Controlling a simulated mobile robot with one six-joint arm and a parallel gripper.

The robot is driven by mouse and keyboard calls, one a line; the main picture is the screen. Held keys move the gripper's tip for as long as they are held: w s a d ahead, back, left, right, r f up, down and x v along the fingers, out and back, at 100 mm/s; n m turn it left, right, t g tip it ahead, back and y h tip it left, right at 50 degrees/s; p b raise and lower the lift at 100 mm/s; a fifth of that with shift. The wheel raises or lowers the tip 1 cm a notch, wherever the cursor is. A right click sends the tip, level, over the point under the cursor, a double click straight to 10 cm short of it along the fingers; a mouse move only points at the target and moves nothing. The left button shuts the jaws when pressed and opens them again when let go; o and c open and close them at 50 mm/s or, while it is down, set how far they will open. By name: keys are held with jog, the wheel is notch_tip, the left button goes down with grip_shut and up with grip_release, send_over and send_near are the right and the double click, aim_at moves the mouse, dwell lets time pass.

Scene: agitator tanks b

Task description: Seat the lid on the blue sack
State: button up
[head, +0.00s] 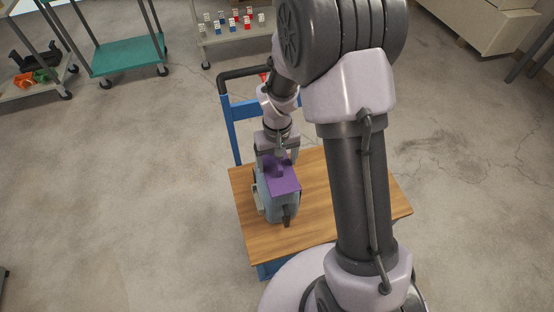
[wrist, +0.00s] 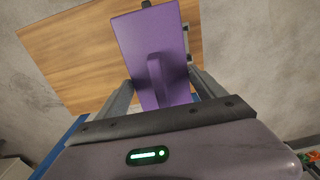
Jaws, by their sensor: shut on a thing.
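The lid is a flat purple plate with a raised grip (wrist: 157,80), and it shows in the head view (head: 284,182). My gripper (head: 280,160) is shut on the lid, with one finger on each side of the grip in the wrist view. The blue sack (head: 270,208), a grey-blue body, is directly below the lid on the wooden top. The lid hides the sack's top, so I cannot tell whether the lid touches it or is a little above it. A dark piece sticks out at the sack's front.
The sack stands on a wooden-topped cart (head: 320,217) with a blue frame and dark push handle (head: 245,73). The cart top right of the sack is bare, partly behind my arm. A green-shelved cart (head: 128,55) and a shelf with small bottles (head: 235,30) stand farther back.

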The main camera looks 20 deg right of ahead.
jog(key=shift+f+b, duration=0.8)
jog(key=shift+f, duration=0.1)
jog(key=o, duration=1.3)
jog(key=shift+o, duration=0.2)
notch_tip(320, 180, up, 18)
jog(key=p, duration=0.7)
jog(key=s+a+r+m+t+y, duration=0.1)
jog(key=s+a+r+m+t, duration=0.1)
jog(key=s+r, duration=0.5)
jog(key=s+a+r+m+t+y+b, duration=0.1)
jog(key=s+a+r+m+t, duration=0.1)
jog(key=s+r, duration=0.6)
jog(key=s+t, duration=0.1)
jog(key=s, duration=0.2)
jog(key=shift+s+t, duration=0.3)
jog(key=shift+t, duration=0.1)
